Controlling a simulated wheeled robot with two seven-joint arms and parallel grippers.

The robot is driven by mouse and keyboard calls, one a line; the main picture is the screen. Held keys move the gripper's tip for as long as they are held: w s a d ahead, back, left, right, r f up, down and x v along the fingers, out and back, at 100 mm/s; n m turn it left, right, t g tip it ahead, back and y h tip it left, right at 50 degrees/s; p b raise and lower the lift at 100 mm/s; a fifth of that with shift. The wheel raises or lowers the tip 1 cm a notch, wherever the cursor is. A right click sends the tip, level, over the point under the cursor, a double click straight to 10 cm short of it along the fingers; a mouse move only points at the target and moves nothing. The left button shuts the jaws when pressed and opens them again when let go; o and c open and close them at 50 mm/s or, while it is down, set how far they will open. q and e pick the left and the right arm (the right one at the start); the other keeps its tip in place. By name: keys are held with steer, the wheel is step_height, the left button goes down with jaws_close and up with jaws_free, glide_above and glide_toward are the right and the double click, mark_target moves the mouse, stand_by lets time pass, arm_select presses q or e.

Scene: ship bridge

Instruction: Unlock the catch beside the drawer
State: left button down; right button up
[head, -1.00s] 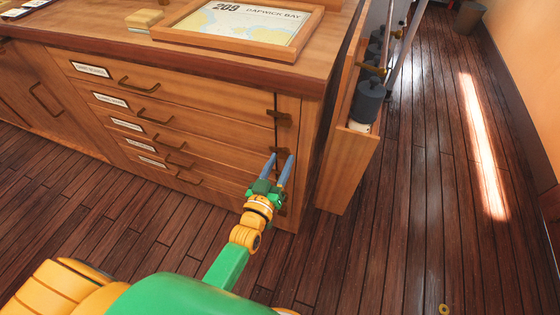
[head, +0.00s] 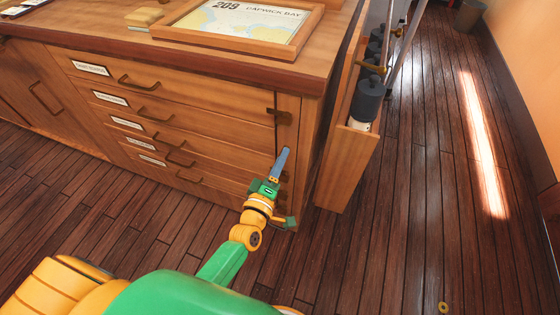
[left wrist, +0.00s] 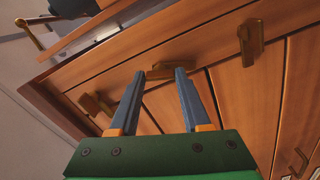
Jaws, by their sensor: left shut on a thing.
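The cabinet (head: 200,95) has a column of brass catches on the post right of its drawers. The upper catch (head: 281,117) shows clear in the head view. My left gripper (head: 286,152) is at the catch below it, and its fingers largely hide that catch in the head view. In the left wrist view, the fingers (left wrist: 159,72) are shut on this middle catch (left wrist: 166,70). It lies more along the post than its neighbours, the right-hand catch (left wrist: 250,42) and the left-hand catch (left wrist: 96,104). My right gripper is not in view.
Drawer handles (head: 138,83) stick out left of the post. A framed chart (head: 240,22) lies on the cabinet top. An open wooden panel or bin with dark rolls (head: 366,101) stands close on the right.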

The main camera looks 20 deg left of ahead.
arm_select(q)
steer(key=shift+n+b, duration=0.3)
steer(key=shift+n, duration=1.6)
steer(key=shift+c, duration=1.8)
jaws_free()
steer(key=s, duration=0.7)
steer(key=shift+a, duration=0.15)
